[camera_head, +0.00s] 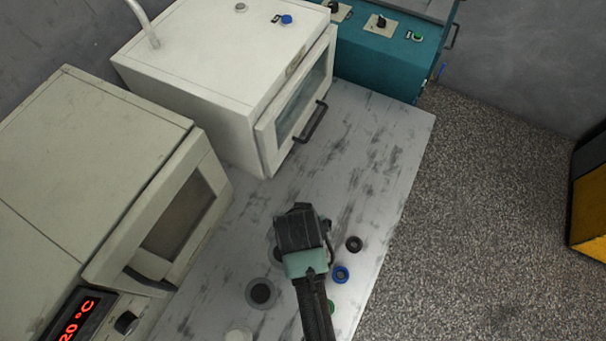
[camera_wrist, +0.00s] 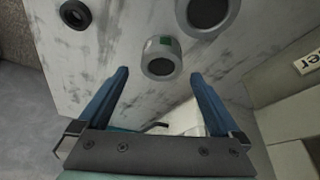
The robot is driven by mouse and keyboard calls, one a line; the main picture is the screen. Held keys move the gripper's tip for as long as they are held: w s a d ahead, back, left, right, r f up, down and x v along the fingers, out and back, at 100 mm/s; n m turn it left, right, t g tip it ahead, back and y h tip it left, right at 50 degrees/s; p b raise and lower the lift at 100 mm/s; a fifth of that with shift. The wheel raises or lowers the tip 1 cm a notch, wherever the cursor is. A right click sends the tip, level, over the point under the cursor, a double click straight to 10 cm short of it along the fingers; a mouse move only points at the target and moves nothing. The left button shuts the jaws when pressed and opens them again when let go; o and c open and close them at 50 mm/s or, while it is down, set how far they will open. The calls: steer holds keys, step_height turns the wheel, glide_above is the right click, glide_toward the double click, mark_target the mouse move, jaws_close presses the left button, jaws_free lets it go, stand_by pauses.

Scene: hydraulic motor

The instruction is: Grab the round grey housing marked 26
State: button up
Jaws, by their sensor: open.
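In the wrist view, my gripper (camera_wrist: 160,76) is open, with one blue finger on each side and nothing between them. A short round grey housing (camera_wrist: 161,58) with a dark bore and a small green label lies just beyond the fingertips, roughly centred between them. No number can be read on it. A larger grey ring with a dark centre (camera_wrist: 208,12) lies beyond it to the right, cut by the frame edge. In the head view, my gripper (camera_head: 300,230) is over the table, its fingers hidden by the hand. A grey edge shows beside it, mostly covered.
On the grey table (camera_head: 385,140) are a black ring (camera_head: 354,244), a blue ring (camera_head: 341,273), a grey ring with a dark centre (camera_head: 262,293) and a pale disc (camera_head: 238,336). A beige oven (camera_head: 100,170) and a white cabinet (camera_head: 215,75) stand left and behind.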

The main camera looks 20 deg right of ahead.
steer(key=shift+w+x, duration=0.15)
steer(key=shift+x, duration=1.5)
steer(key=shift+w+x, duration=0.15)
steer(key=shift+x, duration=1.5)
steer(key=shift+r, duration=0.1)
steer(key=c, duration=1.4)
jaws_close()
steer(key=shift+r, duration=0.2)
